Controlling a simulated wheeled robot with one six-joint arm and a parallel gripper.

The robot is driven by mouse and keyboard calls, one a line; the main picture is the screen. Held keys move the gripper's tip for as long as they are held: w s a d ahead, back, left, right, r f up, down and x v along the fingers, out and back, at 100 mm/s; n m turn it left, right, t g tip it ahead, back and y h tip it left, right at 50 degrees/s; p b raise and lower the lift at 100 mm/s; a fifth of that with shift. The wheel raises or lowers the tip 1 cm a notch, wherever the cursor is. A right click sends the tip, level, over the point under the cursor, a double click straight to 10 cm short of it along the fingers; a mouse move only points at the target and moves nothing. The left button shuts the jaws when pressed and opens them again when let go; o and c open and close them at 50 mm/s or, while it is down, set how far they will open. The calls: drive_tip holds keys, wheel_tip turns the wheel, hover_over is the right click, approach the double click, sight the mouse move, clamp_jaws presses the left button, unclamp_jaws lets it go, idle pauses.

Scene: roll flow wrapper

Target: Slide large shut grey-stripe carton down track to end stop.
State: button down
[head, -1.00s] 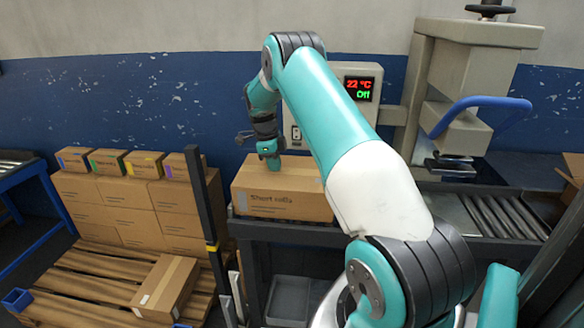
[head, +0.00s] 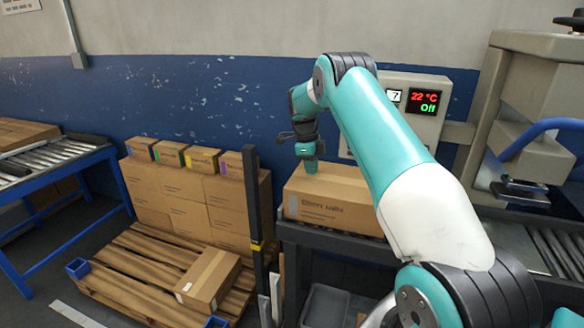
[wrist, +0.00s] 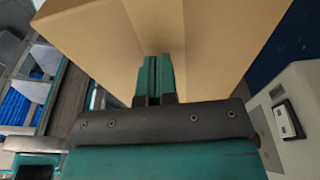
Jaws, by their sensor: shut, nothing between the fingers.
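A large closed brown carton (head: 336,201) with a grey stripe on its front and blurred print sits on the dark bench track, left of the press machine. My gripper (head: 310,165) is shut and empty, pointing down at the carton's top or back side. In the wrist view the closed fingertips (wrist: 153,76) are close against the carton (wrist: 210,40), which fills the upper middle. I cannot tell for sure whether they touch it. My arm hides the carton's right end and part of the track beyond it.
A press (head: 540,110) with a blue handle stands at right, with rollers (head: 555,245) below it. A dark post (head: 252,190) stands left of the bench. A pallet (head: 130,268) holds stacked cartons and one lying carton (head: 208,279). A blue-framed roller table (head: 60,155) stands far left.

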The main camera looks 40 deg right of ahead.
sight(296, 173)
drive_tip(key=w+a, duration=0.2)
drive_tip(key=w, duration=0.2)
drive_tip(key=shift+w+a+f+b, duration=0.1)
drive_tip(key=shift+w+a+b, duration=0.2)
drive_tip(key=shift+w+a, duration=0.1)
drive_tip(key=shift+w+a+p, duration=0.35)
drive_tip(key=shift+w+a, duration=0.15)
drive_tip(key=shift+w, duration=0.35)
drive_tip(key=shift+r, duration=0.2)
